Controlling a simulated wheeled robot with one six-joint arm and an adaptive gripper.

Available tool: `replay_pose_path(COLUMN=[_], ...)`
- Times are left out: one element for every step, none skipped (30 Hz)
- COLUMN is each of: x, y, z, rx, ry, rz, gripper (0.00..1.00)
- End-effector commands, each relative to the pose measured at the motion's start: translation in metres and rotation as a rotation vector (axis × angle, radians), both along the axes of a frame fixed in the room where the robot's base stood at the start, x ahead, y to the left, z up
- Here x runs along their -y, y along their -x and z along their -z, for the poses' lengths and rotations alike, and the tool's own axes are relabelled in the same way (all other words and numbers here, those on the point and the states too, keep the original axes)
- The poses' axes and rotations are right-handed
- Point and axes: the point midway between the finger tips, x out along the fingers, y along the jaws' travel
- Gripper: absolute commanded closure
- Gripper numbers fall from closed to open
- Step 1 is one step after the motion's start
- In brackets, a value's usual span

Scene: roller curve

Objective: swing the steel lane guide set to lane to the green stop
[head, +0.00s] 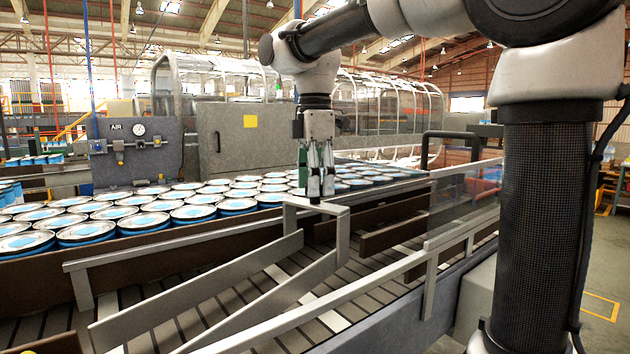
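The steel lane guide (195,289) is a pair of flat grey bars slanting over the roller lane, from lower left toward the middle. A raised steel bracket (343,232) with a crosspiece joins them at the far end. My gripper (320,192) points straight down at that crosspiece. Its two fingers show a narrow gap, and the tips are at or just behind the crosspiece. I cannot tell whether they touch or clasp it. I cannot make out a green stop in this view.
Many blue-sided cans (140,222) stand on the conveyor at left, behind a brown side rail (150,260). A steel rail (330,299) runs along the near side, with a clear panel (452,219) at right. A grey cabinet (240,140) stands behind.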

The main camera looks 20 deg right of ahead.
Motion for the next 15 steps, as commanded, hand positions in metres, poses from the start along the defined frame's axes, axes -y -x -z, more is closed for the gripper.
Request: replay_pose_path(x=[0.0000,0.0000,0.0000,0.0000,0.0000,0.0000,0.0000,0.0000,0.0000,0.0000,0.0000,0.0003,0.0009,0.0020,0.0046], y=[0.0000,0.0000,0.0000,0.0000,0.0000,0.0000,0.0000,0.0000,0.0000,0.0000,0.0000,0.0003,0.0013,0.0030,0.0070], z=[-0.0001,-0.0001,-0.0002,-0.0002,-0.0002,-0.0002,-0.0003,-0.0003,-0.0003,-0.0003,-0.0003,-0.0004,-0.0005,-0.0008,-0.0014], rx=[0.000,0.000,0.000,0.000,0.000,0.000,0.000,0.000,0.000,0.000,0.000,0.000,0.000,0.001,0.002], ry=[0.000,0.000,0.000,0.000,0.000,0.000,0.000,0.000,0.000,0.000,0.000,0.000,0.000,0.000,-0.001], rz=[0.000,0.000,0.000,0.000,0.000,0.000,0.000,0.000,0.000,0.000,0.000,0.001,0.003,0.008,0.019], gripper=[0.50,0.56,0.63,0.68,0.74,0.81,0.87,0.92,0.99,1.00,1.00,1.00,1.00,1.00,1.00])
